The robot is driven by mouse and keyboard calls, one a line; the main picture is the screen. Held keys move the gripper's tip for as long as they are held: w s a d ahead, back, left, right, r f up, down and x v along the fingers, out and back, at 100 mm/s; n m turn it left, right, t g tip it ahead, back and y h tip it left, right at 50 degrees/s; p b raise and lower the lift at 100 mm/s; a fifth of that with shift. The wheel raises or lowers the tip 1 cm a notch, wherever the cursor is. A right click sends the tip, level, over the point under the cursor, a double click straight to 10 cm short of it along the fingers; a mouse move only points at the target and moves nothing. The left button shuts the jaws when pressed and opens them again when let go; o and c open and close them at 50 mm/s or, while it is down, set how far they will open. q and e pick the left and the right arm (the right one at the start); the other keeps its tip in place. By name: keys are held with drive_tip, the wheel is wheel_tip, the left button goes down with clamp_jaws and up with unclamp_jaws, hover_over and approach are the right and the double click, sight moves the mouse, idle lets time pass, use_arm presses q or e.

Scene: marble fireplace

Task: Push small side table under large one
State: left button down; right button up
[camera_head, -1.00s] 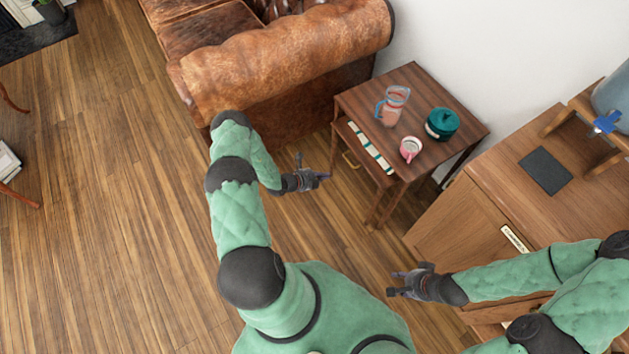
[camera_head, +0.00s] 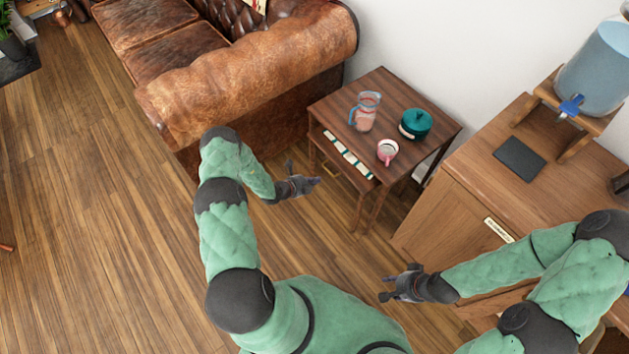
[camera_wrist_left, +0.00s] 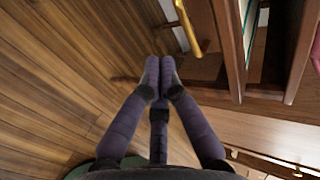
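The large side table (camera_head: 388,88) is dark wood and stands between the sofa and the cabinet. The small side table (camera_head: 366,190) is partly under it, with its front edge sticking out toward me and a striped row, perhaps books, on its top. In the left wrist view a gold handle (camera_wrist_left: 188,28) is close beyond the fingers. My right gripper (camera_head: 391,283) looks open and empty, in front of the cabinet and away from both tables.
A pitcher (camera_head: 365,112), a teal pot (camera_head: 415,124) and a pink cup (camera_head: 387,151) stand on the large table. A brown leather sofa (camera_head: 255,85) is at the left. A wooden cabinet (camera_head: 450,205) with a water dispenser (camera_head: 598,70) is at the right.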

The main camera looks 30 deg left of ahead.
use_arm(q)
drive_tip(key=shift+w+d+b, duration=0.25)
drive_tip(key=shift+w+d, duration=0.05)
drive_tip(key=shift+w, duration=0.4)
drive_tip(key=shift+w+d+b, duration=0.2)
drive_tip(key=shift+w+d, duration=0.1)
drive_tip(key=shift+w, duration=0.35)
drive_tip(key=shift+w+d, duration=0.2)
drive_tip(key=shift+w, duration=0.35)
drive_tip(key=shift+s+a+p, duration=0.25)
drive_tip(key=shift+s+a, duration=0.1)
drive_tip(key=shift+s, duration=0.45)
drive_tip(key=shift+s+a+p, duration=0.2)
drive_tip(key=shift+s+a, duration=0.1)
drive_tip(key=shift+s, duration=0.5)
drive_tip(key=s+a+p, duration=0.1)
drive_tip(key=s+a, duration=0.4)
drive_tip(key=s, duration=0.8)
drive_tip(key=shift+a+p, duration=0.2)
drive_tip(key=shift+p, duration=0.1)
